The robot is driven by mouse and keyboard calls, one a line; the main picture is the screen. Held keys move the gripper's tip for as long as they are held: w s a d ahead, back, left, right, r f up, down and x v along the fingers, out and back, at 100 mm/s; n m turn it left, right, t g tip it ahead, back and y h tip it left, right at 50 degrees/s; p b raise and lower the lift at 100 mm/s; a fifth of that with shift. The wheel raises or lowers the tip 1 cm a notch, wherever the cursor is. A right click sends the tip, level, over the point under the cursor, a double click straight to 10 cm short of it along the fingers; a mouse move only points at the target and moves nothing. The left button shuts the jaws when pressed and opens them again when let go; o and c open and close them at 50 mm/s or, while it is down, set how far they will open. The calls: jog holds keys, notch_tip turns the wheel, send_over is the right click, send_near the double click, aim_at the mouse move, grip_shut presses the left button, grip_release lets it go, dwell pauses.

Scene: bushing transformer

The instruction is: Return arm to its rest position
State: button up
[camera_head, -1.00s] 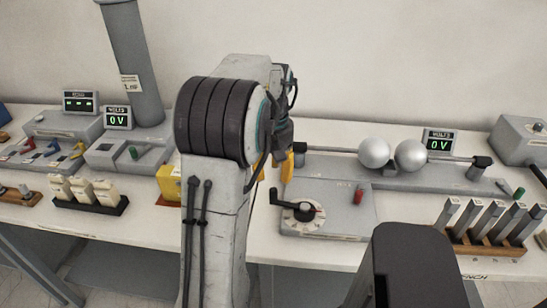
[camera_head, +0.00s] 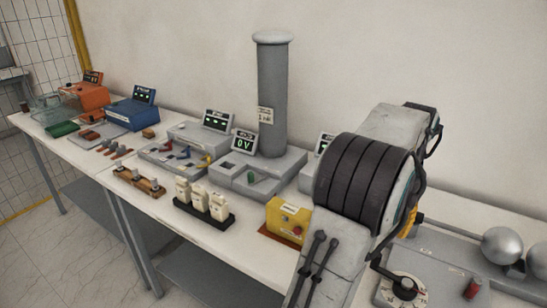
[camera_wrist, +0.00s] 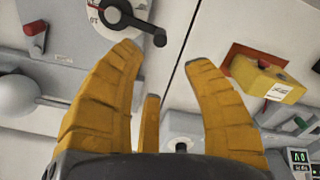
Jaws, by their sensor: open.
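My arm rises at the right of the head view, its thick dark-banded joint over the table. My gripper (camera_wrist: 160,62) shows in the wrist view with its yellow fingers spread and nothing between them. Only a bit of yellow finger (camera_head: 411,222) shows in the head view, behind my arm; the rest is hidden. In the wrist view, the gripper is over the bench, between a black crank handle (camera_wrist: 130,18) and a yellow box (camera_wrist: 265,80).
The yellow box (camera_head: 288,219) and white blocks (camera_head: 205,199) stand left of my arm. A tall grey column (camera_head: 272,95) stands behind. A dial unit (camera_head: 405,286) and metal spheres (camera_head: 501,246) are at right. Open floor (camera_head: 60,265) shows at lower left.

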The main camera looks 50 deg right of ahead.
dwell(0.4)
notch_tip(320, 180, down, 5)
jog(key=m, duration=0.4)
jog(key=shift+m, duration=0.4)
jog(key=w+a+f+n, duration=0.1)
jog(key=w+a+n, duration=0.1)
jog(key=w+a, duration=0.7)
jog(key=w+a+f+n, duration=0.1)
jog(key=w+a+n, duration=0.25)
jog(key=a, duration=0.95)
jog(key=w+a+r+n+t, duration=0.2)
jog(key=a+n, duration=0.3)
jog(key=a, duration=0.4)
jog(key=w+a+r+n+t, duration=0.2)
jog(key=w+a+n, duration=0.2)
jog(key=a, duration=0.5)
jog(key=shift+r+n, duration=0.2)
jog(key=shift+n, duration=0.55)
